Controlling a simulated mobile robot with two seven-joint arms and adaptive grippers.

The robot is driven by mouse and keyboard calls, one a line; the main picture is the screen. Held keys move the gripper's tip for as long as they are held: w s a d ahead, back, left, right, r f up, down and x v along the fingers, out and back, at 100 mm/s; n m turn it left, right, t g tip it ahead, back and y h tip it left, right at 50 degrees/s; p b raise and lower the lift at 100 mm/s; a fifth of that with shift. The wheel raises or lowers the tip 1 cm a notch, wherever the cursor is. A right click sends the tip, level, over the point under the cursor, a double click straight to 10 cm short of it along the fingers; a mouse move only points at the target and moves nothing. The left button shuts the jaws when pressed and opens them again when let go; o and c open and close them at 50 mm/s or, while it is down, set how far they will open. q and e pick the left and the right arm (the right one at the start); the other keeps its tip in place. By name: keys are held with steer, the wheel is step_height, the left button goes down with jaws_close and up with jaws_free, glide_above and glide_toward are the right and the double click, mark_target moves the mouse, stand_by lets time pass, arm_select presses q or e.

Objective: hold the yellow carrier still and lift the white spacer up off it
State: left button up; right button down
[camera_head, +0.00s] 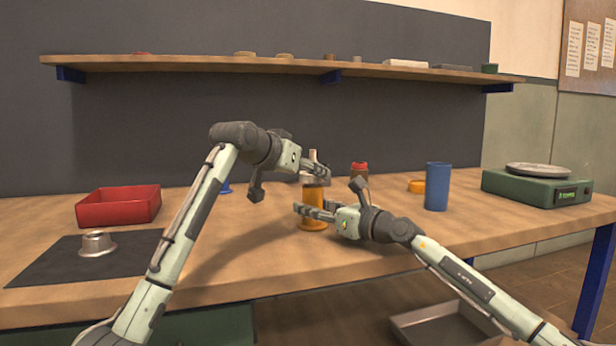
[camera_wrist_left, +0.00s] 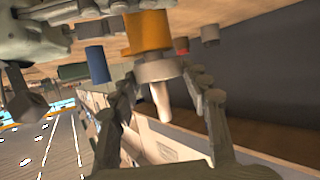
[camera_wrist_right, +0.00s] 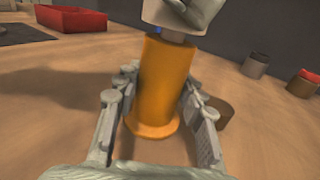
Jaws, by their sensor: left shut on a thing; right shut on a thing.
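The yellow carrier (camera_head: 313,224) stands upright on the bench, an orange-yellow spool with a wide foot. My right gripper (camera_head: 318,211) is shut on its body from the side; in the right wrist view the fingers flank the carrier (camera_wrist_right: 165,85). The white spacer (camera_wrist_left: 158,71) is a pale ring with a pale pin through it, at the carrier's upper end. My left gripper (camera_head: 318,172) is shut on the spacer, with a finger on each side in the left wrist view. In the right wrist view a short grey stem shows between the carrier and the pale part above.
A red-capped jar (camera_head: 359,170) is behind. At left are a red bin (camera_head: 118,207) and a dark mat (camera_head: 60,267) with a metal part (camera_head: 97,243).

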mark_target(308, 174)
arm_select(q)
steer(key=shift+r, duration=4.6)
arm_select(e)
steer(key=c, duration=0.9)
jaws_free()
steer(key=shift+o, duration=0.2)
steer(key=shift+d, duration=0.1)
steer(key=v, duration=1.2)
arm_select(q)
steer(key=shift+s+f, duration=0.1)
